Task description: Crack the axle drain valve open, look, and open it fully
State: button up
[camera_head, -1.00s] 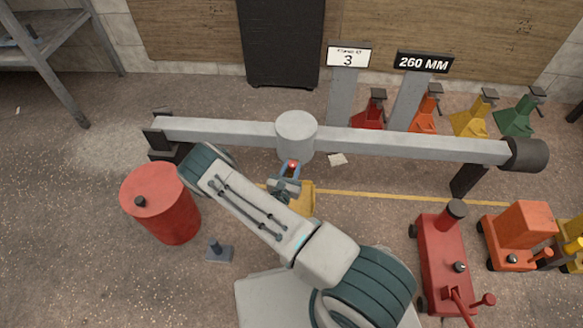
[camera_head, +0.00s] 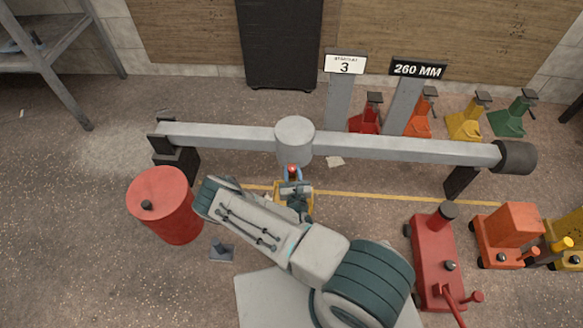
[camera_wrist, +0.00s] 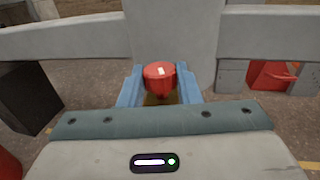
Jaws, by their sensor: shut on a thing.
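The grey axle beam (camera_head: 400,146) runs across the scene with a round grey housing (camera_head: 295,140) at its middle. The drain valve has a red knob (camera_wrist: 160,74) on the front of the housing, and it shows small in the head view (camera_head: 293,169). My gripper (camera_wrist: 160,92) has its blue fingers on both sides of the red knob and is shut on it. A brass-coloured part shows below the knob between the fingers. The valve's outlet is hidden by my gripper.
A yellow tray (camera_head: 308,207) stands on the floor under the housing, partly behind my gripper. A red drum (camera_head: 165,207) stands at left. A red floor jack (camera_head: 436,262) and an orange one (camera_head: 512,232) stand at right. Signs read "3" (camera_head: 345,65) and "260 MM" (camera_head: 417,69).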

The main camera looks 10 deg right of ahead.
jog(key=shift+n+y+p, duration=0.75)
jog(key=shift+n+y, duration=0.25)
jog(key=shift+y, duration=0.5)
jog(key=o, duration=1)
jog(key=shift+s, duration=0.1)
